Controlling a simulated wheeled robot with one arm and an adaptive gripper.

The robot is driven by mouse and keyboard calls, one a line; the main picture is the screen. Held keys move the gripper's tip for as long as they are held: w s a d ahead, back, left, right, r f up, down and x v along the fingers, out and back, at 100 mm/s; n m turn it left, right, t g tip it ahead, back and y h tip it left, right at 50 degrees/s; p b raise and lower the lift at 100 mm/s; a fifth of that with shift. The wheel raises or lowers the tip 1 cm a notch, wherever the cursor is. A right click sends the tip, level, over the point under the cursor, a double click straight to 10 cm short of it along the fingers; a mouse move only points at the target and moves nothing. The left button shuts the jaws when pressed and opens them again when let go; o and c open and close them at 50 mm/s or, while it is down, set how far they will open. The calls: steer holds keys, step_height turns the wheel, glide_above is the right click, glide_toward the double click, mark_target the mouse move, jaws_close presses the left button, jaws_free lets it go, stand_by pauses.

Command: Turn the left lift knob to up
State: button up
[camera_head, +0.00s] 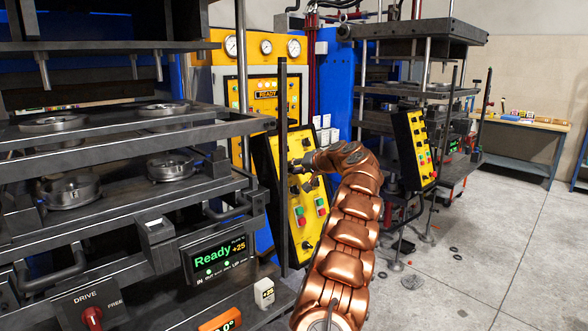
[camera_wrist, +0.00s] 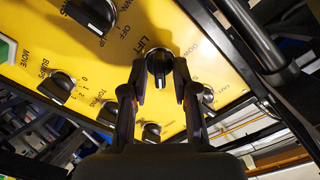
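The yellow control panel (camera_head: 296,187) stands between the two presses, tilted. In the wrist view, a black lift knob (camera_wrist: 159,64) sits on the yellow panel face beside the printed words LIFT, UP and DOWN. A pale mark shows on the knob's lower end in this view. My gripper (camera_wrist: 159,76) has one finger on each side of this knob, very close to it. I cannot tell whether the fingers touch it or a thin gap is left. In the head view, my gripper (camera_head: 306,162) is at the panel's upper part, and its fingers and the knob are hardly visible.
Other knobs are close by: one marked OFF (camera_wrist: 92,12), a bumps knob (camera_wrist: 57,87) and a topping knob (camera_wrist: 108,113). A dark upright post (camera_head: 283,150) stands just left of the panel. The left press (camera_head: 130,145) shows Ready on its display (camera_head: 220,258).

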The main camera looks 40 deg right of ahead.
steer(key=shift+o, duration=0.5)
steer(key=v, duration=1.2)
stand_by(0.3)
steer(key=shift+a+f, duration=0.1)
